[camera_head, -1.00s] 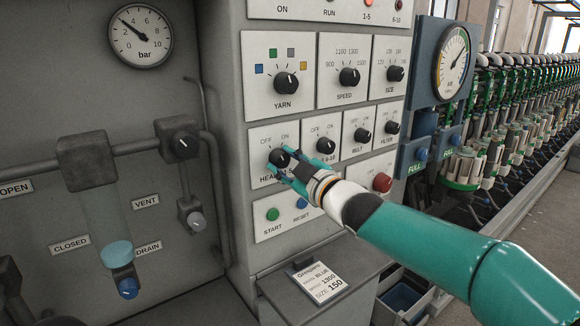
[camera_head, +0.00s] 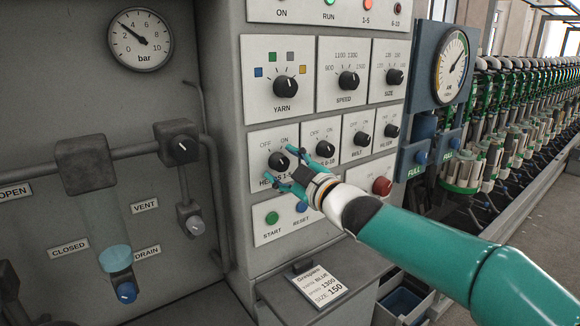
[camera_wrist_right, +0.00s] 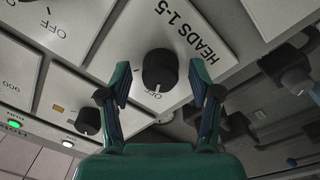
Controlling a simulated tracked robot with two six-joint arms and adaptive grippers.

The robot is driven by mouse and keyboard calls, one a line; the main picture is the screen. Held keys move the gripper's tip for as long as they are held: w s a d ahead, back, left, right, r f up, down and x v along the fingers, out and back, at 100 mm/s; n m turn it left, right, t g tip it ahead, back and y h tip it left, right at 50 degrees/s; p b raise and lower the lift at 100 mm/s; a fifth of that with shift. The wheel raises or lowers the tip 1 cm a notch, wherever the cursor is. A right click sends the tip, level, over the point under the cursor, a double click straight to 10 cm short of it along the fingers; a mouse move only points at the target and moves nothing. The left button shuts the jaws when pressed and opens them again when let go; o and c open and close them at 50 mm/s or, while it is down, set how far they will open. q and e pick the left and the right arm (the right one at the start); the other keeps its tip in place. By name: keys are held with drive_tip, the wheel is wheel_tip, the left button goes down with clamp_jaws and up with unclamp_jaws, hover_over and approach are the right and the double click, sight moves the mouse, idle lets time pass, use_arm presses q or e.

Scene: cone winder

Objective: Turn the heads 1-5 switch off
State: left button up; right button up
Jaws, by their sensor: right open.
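The heads 1-5 switch (camera_head: 278,161) is a black round knob on a white plate of the grey panel, with OFF at its upper left and ON at its upper right. In the right wrist view the knob (camera_wrist_right: 160,69) shows between my fingertips, with a small white mark at its edge beside the word OFF. The head view is too small to tell its pointer. My right gripper (camera_head: 300,168) is open, its teal fingers spread on either side of the knob and apart from it. It also shows open in the wrist view (camera_wrist_right: 160,78). My left gripper is not in view.
The heads 6-10 knob (camera_head: 325,149) sits close to my upper finger. Green start (camera_head: 272,218) and blue reset (camera_head: 302,207) buttons are below, and a red button (camera_head: 382,185) is near my wrist. A card (camera_head: 320,287) lies on the ledge below.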

drive_tip(key=v, duration=1.2)
drive_tip(key=shift+f, duration=0.15)
